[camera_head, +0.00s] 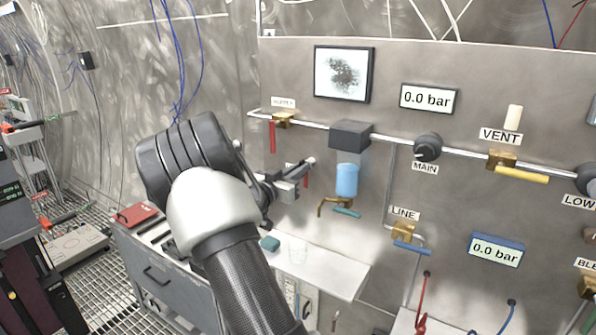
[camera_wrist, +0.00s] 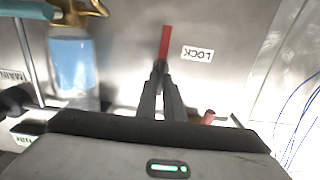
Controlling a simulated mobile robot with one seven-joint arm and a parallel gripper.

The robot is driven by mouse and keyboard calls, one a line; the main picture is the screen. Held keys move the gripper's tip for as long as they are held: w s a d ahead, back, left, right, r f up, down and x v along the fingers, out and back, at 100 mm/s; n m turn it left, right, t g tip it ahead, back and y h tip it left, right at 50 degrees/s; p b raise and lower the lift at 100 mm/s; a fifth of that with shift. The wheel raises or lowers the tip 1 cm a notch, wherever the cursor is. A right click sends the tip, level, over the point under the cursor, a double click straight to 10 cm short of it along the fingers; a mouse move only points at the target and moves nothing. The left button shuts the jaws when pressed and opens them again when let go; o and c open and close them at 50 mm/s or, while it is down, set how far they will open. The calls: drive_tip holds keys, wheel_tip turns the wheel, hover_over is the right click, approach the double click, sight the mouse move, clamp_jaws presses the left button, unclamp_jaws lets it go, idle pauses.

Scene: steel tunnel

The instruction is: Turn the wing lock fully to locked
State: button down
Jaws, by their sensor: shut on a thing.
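The wing lock shows as a red bar (camera_wrist: 165,42) beside the LOCK label (camera_wrist: 198,54) in the wrist view. My gripper (camera_wrist: 161,68) is shut on the near end of this bar, and the rest of it sticks out past the fingertips. The pivot is hidden by the fingers. In the head view my gripper (camera_head: 309,161) reaches to the wall panel. A small red part of the wing lock (camera_head: 306,181) shows just below the fingertips there, and its label is mostly covered.
A blue-filled cylinder (camera_head: 347,180) hangs right of my gripper, with a brass tap (camera_head: 335,204) below. The supply valve's red handle (camera_head: 272,136) hangs to the upper left.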

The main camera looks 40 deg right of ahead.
drive_tip(key=shift+f+m+b, duration=0.15)
drive_tip(key=shift+m+b, duration=0.15)
drive_tip(key=shift+b, duration=0.25)
drive_tip(key=m+b, duration=0.5)
drive_tip(key=b, duration=0.2)
drive_tip(key=m+b, duration=1.2)
drive_tip(key=b, duration=0.1)
drive_tip(key=shift+s+d+f+b, duration=0.1)
drive_tip(key=shift+s+f+b, duration=0.15)
drive_tip(key=shift+b, duration=0.1)
drive_tip(key=shift+r+m, duration=0.1)
drive_tip(key=shift+m, duration=0.2)
drive_tip(key=c, duration=1.9)
unclamp_jaws()
drive_tip(key=shift+o, duration=0.2)
drive_tip(key=v, duration=1.7)
drive_tip(key=shift+s+p, duration=0.2)
drive_tip(key=shift+p, duration=0.2)
